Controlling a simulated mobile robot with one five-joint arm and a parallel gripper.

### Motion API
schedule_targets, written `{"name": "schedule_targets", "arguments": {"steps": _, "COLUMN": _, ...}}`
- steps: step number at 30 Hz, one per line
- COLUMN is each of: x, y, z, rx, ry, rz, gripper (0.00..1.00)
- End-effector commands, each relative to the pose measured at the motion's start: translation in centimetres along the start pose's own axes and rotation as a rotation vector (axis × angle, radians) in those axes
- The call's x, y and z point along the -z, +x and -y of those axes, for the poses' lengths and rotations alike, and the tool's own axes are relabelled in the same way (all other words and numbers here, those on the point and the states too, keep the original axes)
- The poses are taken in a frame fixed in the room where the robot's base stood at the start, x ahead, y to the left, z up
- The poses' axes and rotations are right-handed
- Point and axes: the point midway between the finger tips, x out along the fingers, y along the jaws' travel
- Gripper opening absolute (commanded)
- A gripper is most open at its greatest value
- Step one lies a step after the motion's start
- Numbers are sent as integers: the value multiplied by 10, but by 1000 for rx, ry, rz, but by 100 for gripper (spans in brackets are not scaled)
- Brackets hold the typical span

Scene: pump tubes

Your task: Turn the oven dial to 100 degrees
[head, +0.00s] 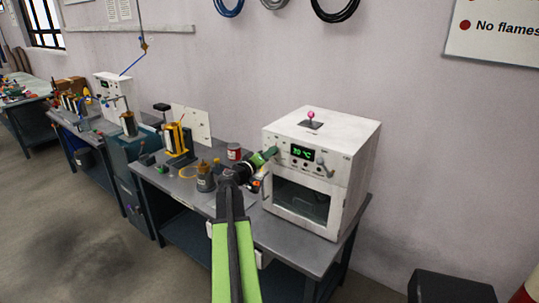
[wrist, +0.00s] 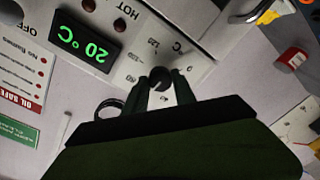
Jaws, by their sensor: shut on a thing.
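The white oven (head: 340,150) stands on the bench at the right in the head view. Its display (head: 302,152) is lit green, and in the wrist view the tilted display (wrist: 88,37) reads 20 °C. The dark round dial (wrist: 159,76) is on the oven panel beside the display, with small printed marks around it that are mostly too small to read. My gripper (wrist: 160,82) is shut on the dial, one finger on each side. In the head view my gripper (head: 272,155) reaches the left part of the panel, and my arm hides the dial there.
A lever (head: 325,169) sticks out at the panel's right, and a pink-topped knob (head: 310,114) stands on the oven top. A dark block (head: 450,286) is at lower right.

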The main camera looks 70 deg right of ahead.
Motion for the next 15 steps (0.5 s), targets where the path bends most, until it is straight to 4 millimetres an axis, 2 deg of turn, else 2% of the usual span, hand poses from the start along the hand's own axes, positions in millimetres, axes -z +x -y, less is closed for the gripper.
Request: {"name": "schedule_targets", "arguments": {"steps": 15, "x": -3, "y": 1, "z": -1, "rx": -7, "ry": 490, "rz": -9, "gripper": 0}}
